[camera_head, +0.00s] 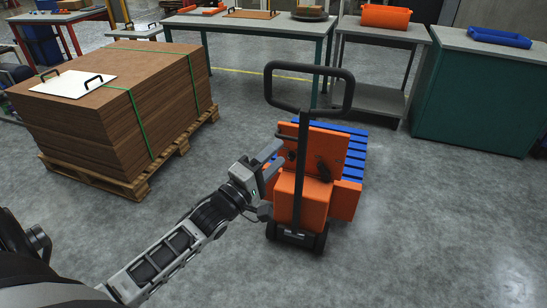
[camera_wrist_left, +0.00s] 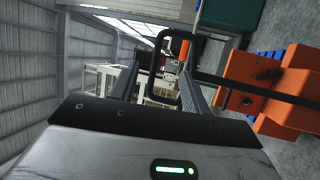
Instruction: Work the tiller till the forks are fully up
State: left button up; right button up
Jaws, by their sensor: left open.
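The orange pallet jack (camera_head: 312,180) stands on the floor in the middle of the head view, its black tiller (camera_head: 304,110) upright with a loop handle (camera_head: 309,68) on top. A blue slatted pallet (camera_head: 353,152) is behind it; the forks are hidden. My left gripper (camera_head: 271,164) is open and empty, just left of the jack's body and below the loop handle. In the left wrist view the tiller loop (camera_wrist_left: 163,65) appears beyond and between the open fingers, apart from them. The orange body (camera_wrist_left: 265,80) is at the right there. My right gripper is not in view.
A strapped stack of brown boards (camera_head: 120,100) on a wooden pallet stands at the left. Workbenches (camera_head: 250,24), an orange bin (camera_head: 386,16) and a green cabinet (camera_head: 480,95) line the back. Floor (camera_head: 420,230) is clear at the front and right.

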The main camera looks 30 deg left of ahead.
pick_arm(q)
grip_shut()
dwell(0.9)
jog(key=shift+o, duration=0.4)
grip_release()
jog(key=shift+s, duration=0.1)
jog(key=b+v, duration=0.1)
jog(key=v, duration=1.4)
jog(key=shift+s+f, duration=0.15)
jog(key=shift+s, duration=0.25)
